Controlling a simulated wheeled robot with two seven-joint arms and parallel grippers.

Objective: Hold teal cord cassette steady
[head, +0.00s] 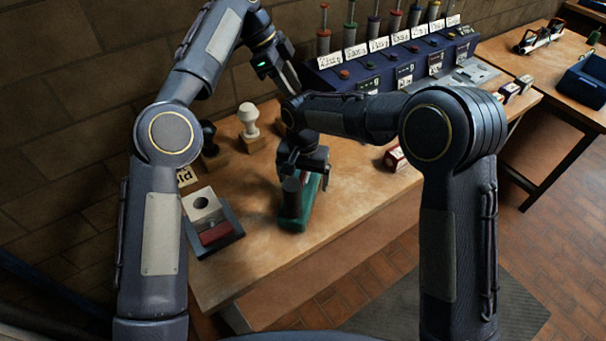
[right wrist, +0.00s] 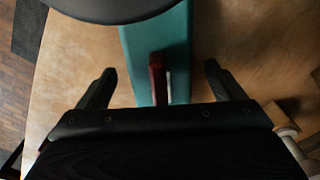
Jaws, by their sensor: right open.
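The teal cord cassette (head: 297,215) stands on the wooden bench, partly hidden under my right gripper and arm in the head view. A dark round part rises at its near end. In the right wrist view the teal cassette (right wrist: 140,60) runs between my open right fingers (right wrist: 160,70), with a gap on both sides. A red piece and a pale strip show on it. In the head view my right gripper (head: 308,172) is over the cassette. My left gripper (head: 290,80) is up at the back, apart from the cassette; its jaw opening is unclear.
A blue rack (head: 345,77) with labels, buttons and several plungers stands along the back. A white-handled stamp (head: 249,120) and a dark one (head: 209,138) stand left. A box with a red part (head: 215,230) sits at front left. Bench right of the cassette is fairly clear.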

